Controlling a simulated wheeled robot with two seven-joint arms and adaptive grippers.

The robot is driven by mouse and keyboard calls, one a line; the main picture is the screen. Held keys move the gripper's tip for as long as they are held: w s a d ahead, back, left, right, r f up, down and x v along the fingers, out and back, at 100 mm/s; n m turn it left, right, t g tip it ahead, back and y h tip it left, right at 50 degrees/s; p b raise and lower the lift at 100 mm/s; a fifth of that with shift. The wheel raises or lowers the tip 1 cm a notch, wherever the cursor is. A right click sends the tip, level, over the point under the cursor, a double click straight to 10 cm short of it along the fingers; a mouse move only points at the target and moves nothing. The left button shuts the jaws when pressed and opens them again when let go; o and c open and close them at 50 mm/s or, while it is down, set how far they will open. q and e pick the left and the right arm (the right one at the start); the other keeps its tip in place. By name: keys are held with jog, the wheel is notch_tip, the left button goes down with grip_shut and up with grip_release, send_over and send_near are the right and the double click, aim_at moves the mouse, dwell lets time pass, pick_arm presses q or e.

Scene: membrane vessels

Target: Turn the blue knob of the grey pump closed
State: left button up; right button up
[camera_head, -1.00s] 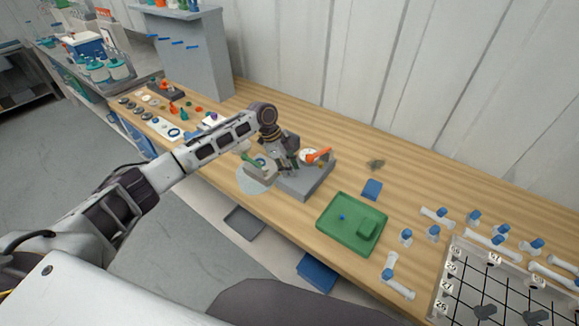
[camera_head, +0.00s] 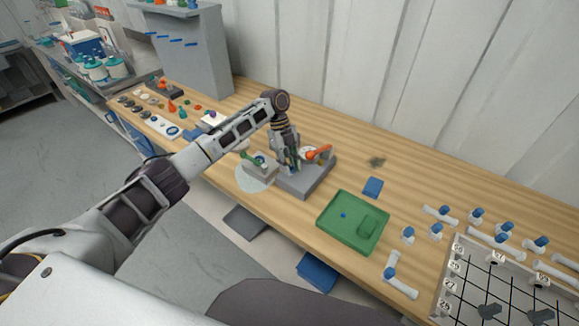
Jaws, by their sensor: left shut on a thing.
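The grey pump (camera_head: 305,184) stands on the wooden bench near its front edge. It has a pale dial and an orange handle (camera_head: 319,154) on top. My left gripper (camera_head: 290,168) points down over the pump's left part, left of the orange handle. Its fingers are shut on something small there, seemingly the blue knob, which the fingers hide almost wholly. How far the knob is turned cannot be seen. A small grey block (camera_head: 262,172) with a green lever sits just left of the gripper. My right gripper is out of view.
A green tray (camera_head: 328,224) lies right of the pump, with a small blue block (camera_head: 372,187) behind it. Several white fittings with blue caps and a gridded board (camera_head: 462,290) are at the right. Small parts and a grey stand (camera_head: 190,60) are at the far left.

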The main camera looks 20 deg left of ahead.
pick_arm(q)
jog(key=shift+m+y+b, duration=0.4)
jog(key=shift+m+b, duration=0.05)
jog(key=shift+m, duration=0.85)
jog(key=shift+g, duration=0.3)
jog(key=o, duration=1)
jog(key=shift+o, duration=0.2)
jog(key=v, duration=1.2)
jog(key=shift+d, duration=0.15)
